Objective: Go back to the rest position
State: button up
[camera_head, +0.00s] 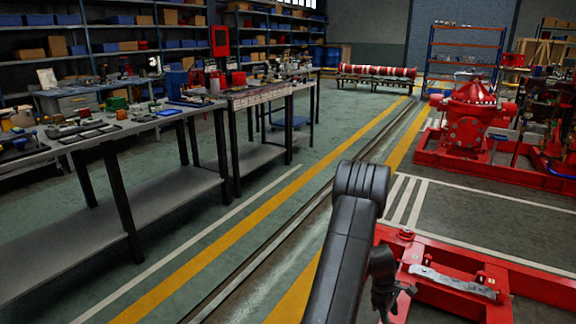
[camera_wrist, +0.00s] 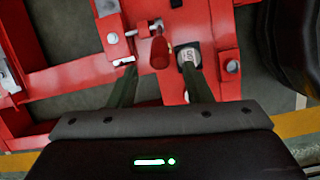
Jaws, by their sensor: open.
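My gripper (camera_wrist: 158,66) shows in the wrist view with its two dark fingers spread apart. A red knob-like part (camera_wrist: 159,50) of the red frame appears between and beyond the fingertips. I cannot tell how far it is from them, and no held object shows. In the head view my dark arm reaches up from the bottom centre and bends over at the top. A dark part of my wrist hangs beside the red base frame (camera_head: 470,255) at the lower right; the fingers cannot be made out there.
A grey metal bar (camera_head: 452,282) lies on the red frame. A red pump machine (camera_head: 468,122) stands behind it. Workbenches (camera_head: 150,195) with tools line the left, with shelves (camera_head: 125,48) behind. The floor lane (camera_head: 250,225) with yellow lines is clear.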

jog(key=b+x, duration=0.3)
jog(key=x, duration=0.7)
jog(key=shift+w+a+f, duration=0.15)
jog(key=shift+a, duration=0.05)
jog(key=shift+w+a+f+h+b, duration=0.1)
jog(key=shift+w+a+h+b, duration=0.3)
jog(key=shift+b, duration=0.55)
jog(key=p+v, duration=0.5)
jog(key=v, duration=0.9)
jog(key=s+d+r+m+t+y+p, duration=0.2)
jog(key=s+m+t+y, duration=0.1)
jog(key=s+t, duration=0.1)
notch_tip(320, 180, down, 12)
jog(key=w+d+b, duration=0.1)
jog(key=w+b, duration=0.1)
jog(key=b, duration=0.1)
jog(key=shift+d+f, duration=0.15)
jog(key=shift+d, duration=0.15)
jog(key=shift+a, duration=0.1)
